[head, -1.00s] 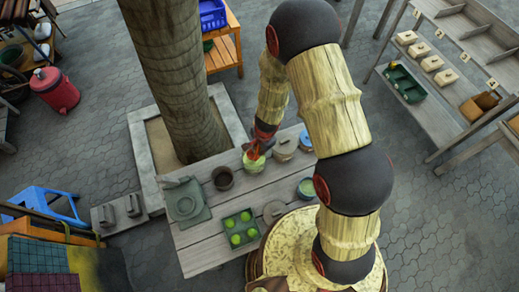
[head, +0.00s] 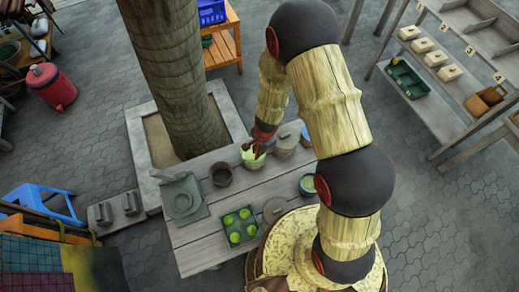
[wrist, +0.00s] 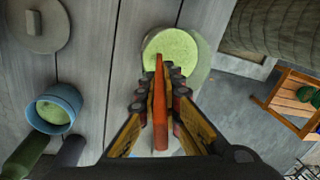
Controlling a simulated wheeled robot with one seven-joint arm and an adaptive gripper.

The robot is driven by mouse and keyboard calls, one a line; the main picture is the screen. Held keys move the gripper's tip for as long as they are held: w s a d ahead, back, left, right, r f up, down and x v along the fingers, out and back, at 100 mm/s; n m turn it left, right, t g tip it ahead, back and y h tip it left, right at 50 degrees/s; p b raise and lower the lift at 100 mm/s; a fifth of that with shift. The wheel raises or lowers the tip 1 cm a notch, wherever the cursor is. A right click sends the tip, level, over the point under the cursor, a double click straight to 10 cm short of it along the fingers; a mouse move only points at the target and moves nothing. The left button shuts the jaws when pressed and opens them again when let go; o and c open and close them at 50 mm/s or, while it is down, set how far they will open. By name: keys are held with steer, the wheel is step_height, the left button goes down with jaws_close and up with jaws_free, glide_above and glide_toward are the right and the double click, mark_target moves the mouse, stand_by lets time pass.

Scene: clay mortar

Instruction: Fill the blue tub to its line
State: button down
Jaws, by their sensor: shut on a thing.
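The blue tub (head: 307,185) stands on the grey plank table, right of a flat grey lid. In the wrist view the blue tub (wrist: 53,108) is at the left, with pale green material inside below the rim; no line on it can be made out. A pale green tub (head: 250,163) stands farther back and is full of green material; in the wrist view this tub (wrist: 183,48) is beyond the fingertips. My gripper (head: 262,141) is shut on a red-orange tool (wrist: 161,115), seen edge-on. The tool's tip overlaps the green tub; its depth is unclear.
The lid (head: 274,210), a green tray with several light green pieces (head: 239,227), a dark pot (head: 222,174) and a grey-green turntable (head: 182,197) share the table. Another pot (head: 285,143) stands right of the green tub. A tree trunk (head: 175,80) rises behind the table.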

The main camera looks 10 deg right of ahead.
stand_by(0.3)
step_height(320, 180, up, 11)
steer(key=p, duration=1.1)
steer(key=shift+r, duration=0.1)
steer(key=shift+s, duration=0.1)
